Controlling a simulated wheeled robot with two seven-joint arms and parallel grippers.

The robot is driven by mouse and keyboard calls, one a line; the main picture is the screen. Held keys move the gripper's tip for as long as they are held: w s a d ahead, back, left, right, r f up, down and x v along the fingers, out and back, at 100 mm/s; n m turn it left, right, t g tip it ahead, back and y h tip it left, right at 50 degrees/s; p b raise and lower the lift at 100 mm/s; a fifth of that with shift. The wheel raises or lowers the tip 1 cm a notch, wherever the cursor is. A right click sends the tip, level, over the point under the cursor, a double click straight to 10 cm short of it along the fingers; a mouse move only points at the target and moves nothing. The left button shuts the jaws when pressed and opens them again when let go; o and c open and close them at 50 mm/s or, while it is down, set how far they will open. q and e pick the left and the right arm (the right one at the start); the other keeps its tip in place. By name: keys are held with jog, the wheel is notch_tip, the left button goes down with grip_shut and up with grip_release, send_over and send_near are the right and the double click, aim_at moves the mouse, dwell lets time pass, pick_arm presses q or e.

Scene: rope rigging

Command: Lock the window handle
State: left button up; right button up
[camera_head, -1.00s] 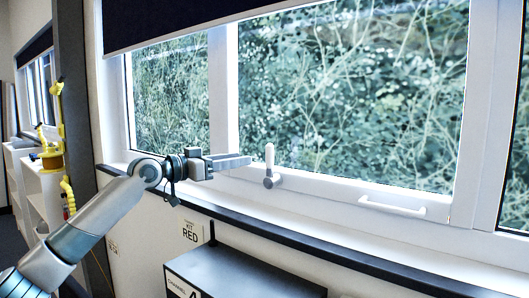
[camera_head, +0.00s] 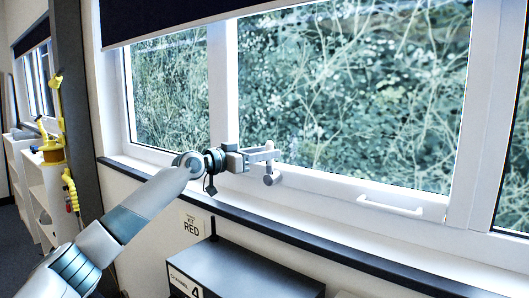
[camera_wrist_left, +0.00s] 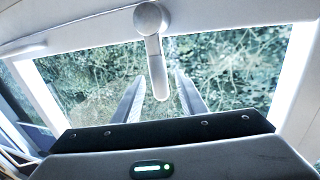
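The window handle (camera_head: 271,180) is on the lower frame of the large window. Its white lever stands upright, with a grey round base below. In the head view my left gripper (camera_head: 262,153) is at the lever and covers part of it. In the left wrist view the handle (camera_wrist_left: 154,50) shows with its round base at the top and its lever reaching down between my fingers. The left gripper (camera_wrist_left: 159,78) is open, one finger on each side of the lever, with a gap visible on both sides. My right gripper is not in view.
A dark sill edge (camera_head: 250,225) runs below the window. A dark box (camera_head: 245,270) stands under it. A white horizontal bar handle (camera_head: 390,207) is on the frame to the right. Shelves with yellow items (camera_head: 55,150) stand at the left.

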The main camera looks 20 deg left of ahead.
pick_arm(q)
grip_shut()
jog(key=shift+d, duration=0.1)
jog(key=s+d+f+m+y+p, duration=0.3)
jog(key=d+f+m+y+p, duration=0.2)
jog(key=m, duration=1)
jog(key=shift+d+f+g+p, duration=0.4)
jog(key=shift+d+f+p, duration=0.35)
jog(key=shift+d+f, duration=1)
jog(key=shift+s, duration=0.1)
grip_release()
